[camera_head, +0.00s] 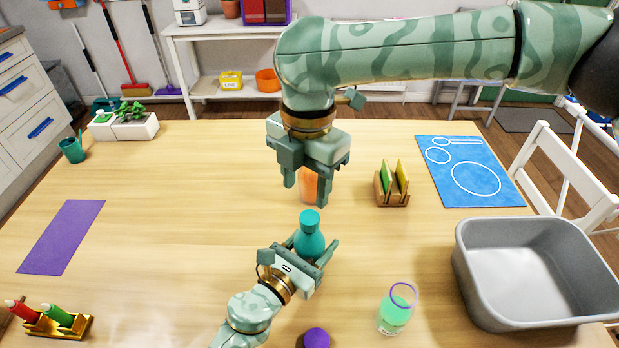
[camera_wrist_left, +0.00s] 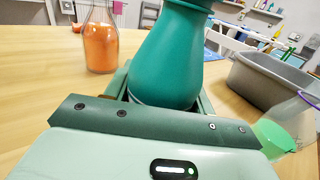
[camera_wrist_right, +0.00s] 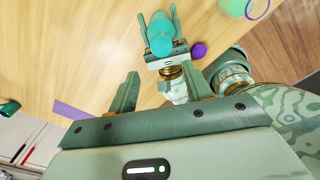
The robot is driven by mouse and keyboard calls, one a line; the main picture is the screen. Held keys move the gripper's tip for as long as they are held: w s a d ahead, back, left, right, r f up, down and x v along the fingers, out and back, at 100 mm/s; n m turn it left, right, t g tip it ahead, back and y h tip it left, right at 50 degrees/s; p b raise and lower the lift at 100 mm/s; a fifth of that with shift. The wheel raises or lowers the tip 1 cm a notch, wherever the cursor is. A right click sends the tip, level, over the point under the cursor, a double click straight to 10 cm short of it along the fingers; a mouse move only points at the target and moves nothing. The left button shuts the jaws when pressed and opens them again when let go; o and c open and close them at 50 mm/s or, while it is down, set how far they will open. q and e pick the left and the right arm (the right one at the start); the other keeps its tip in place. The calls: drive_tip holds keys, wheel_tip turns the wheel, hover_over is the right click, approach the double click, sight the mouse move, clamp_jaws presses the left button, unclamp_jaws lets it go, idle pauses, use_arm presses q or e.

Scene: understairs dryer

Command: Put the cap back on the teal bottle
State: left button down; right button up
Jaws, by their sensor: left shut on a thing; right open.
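The teal bottle (camera_head: 309,244) stands upright near the table's middle; its body also fills the centre of the left wrist view (camera_wrist_left: 168,65). A rounded, brighter teal top (camera_head: 310,219), which looks like a cap, sits on its neck; the right wrist view shows this top from above (camera_wrist_right: 160,45). My left gripper (camera_head: 313,250) is shut around the bottle's body from the near side. My right gripper (camera_head: 307,190) points down, open and empty, above and beyond the bottle; its spread fingers show in the right wrist view (camera_wrist_right: 160,82). A purple round object (camera_head: 316,338) lies at the near edge.
An orange-filled glass bottle (camera_wrist_left: 100,40) stands beyond the teal one, partly behind my right gripper. A green-filled cup with a purple rim (camera_head: 397,308) and a grey basin (camera_head: 480,290) are to the right. A wooden holder (camera_head: 391,190) stands farther back. The table's left-centre is clear.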

sight(310, 217)
drive_tip(key=n, duration=0.4)
drive_tip(key=shift+w+d+n, duration=0.15)
drive_tip(key=shift+d+n, duration=0.1)
drive_tip(key=shift+n, duration=0.15)
drive_tip(key=n, duration=0.2)
drive_tip(key=shift+d+n, duration=0.1)
drive_tip(key=shift+n, duration=0.3)
drive_tip(key=shift+f, duration=4.05)
